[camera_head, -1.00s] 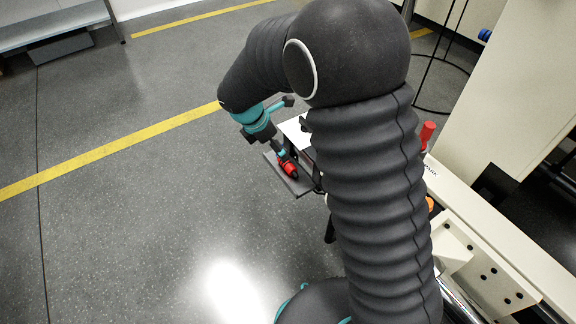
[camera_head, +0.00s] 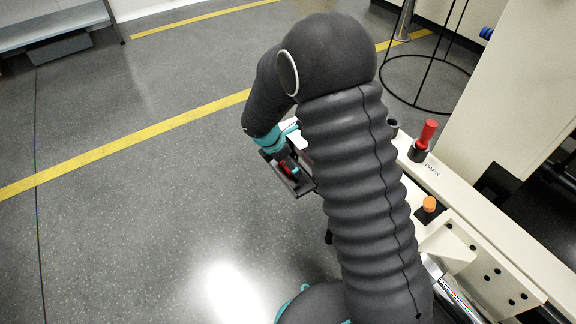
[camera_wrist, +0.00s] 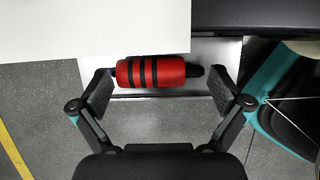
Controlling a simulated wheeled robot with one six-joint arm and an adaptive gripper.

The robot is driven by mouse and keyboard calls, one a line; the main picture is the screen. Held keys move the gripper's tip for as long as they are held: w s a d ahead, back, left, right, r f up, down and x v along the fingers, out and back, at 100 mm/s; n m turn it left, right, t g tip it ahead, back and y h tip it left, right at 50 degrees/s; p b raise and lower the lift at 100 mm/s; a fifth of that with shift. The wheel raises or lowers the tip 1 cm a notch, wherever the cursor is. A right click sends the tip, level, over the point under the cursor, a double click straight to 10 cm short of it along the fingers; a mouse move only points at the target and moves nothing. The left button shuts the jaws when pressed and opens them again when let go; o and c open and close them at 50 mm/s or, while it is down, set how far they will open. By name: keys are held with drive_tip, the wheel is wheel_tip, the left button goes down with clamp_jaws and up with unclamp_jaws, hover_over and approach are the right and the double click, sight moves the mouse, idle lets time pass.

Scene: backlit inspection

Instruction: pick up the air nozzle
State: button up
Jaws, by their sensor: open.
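The air nozzle (camera_wrist: 151,72) is a red cylinder with black bands and a dark tip pointing right. It lies on its side on a small grey shelf (camera_wrist: 95,73) in the wrist view. My gripper (camera_wrist: 166,88) is open, with one finger near each end of the nozzle and the palm below it in the picture. I cannot tell if the fingers touch it. In the head view, my gripper (camera_head: 285,163) is over the shelf (camera_head: 302,190), and only a bit of red nozzle (camera_head: 287,168) shows; the rest is hidden.
A white panel (camera_wrist: 60,30) and a dark bar (camera_wrist: 260,14) border the shelf in the wrist view. In the head view, a cream machine ledge (camera_head: 470,212) at right carries a red-handled lever (camera_head: 426,134) and an orange knob (camera_head: 430,204). Open floor lies left.

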drive_tip(key=c, duration=1.2)
wheel_tip(320, 180, up, 10)
drive_tip(key=shift+p, duration=0.7)
drive_tip(key=o, duration=0.4)
drive_tip(key=c, duration=0.5)
